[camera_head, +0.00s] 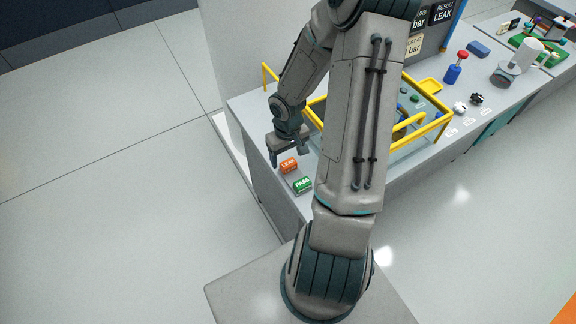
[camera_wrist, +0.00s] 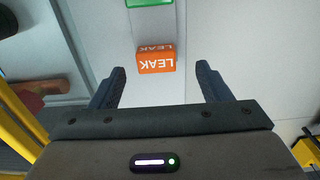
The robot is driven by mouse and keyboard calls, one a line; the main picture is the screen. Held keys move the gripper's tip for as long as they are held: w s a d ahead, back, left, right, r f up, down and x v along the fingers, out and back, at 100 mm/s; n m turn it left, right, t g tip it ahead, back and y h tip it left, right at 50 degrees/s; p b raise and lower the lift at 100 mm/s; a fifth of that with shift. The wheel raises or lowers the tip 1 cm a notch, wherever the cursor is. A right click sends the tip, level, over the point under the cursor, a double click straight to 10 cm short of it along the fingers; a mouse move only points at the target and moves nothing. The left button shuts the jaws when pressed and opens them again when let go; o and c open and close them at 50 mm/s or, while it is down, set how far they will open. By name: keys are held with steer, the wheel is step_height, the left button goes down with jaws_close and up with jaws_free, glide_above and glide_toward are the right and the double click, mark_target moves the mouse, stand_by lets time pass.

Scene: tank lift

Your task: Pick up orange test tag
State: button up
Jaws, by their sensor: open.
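The orange test tag (camera_head: 289,165) is a small block lettered LEAK. It sits near the left front corner of the grey bench, beside the green PASS tag (camera_head: 302,184). In the wrist view the orange tag (camera_wrist: 155,60) lies ahead of my gripper, roughly centred between the fingers and a little beyond their tips. My gripper (camera_wrist: 160,78) is open, with nothing between its two dark fingers. In the head view my gripper (camera_head: 288,158) is just above and behind the orange tag, pointing down. Part of the green tag (camera_wrist: 150,3) shows at the wrist view's top edge.
A yellow-railed tank (camera_head: 425,140) stands right of the tags, partly behind my arm. A red-topped blue item (camera_head: 456,67) and small dark and white fittings (camera_head: 476,99) lie farther right. The bench's left front edge is close to the tags. The floor at left is clear.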

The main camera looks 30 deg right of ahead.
mark_target(288, 163)
steer(key=shift+w+d+f, duration=0.1)
steer(key=shift+d+f, duration=0.05)
steer(key=shift+f, duration=1.05)
steer(key=shift+w+d+f, duration=0.1)
steer(key=shift+f, duration=1.05)
steer(key=shift+c, duration=0.3)
steer(key=c, duration=1)
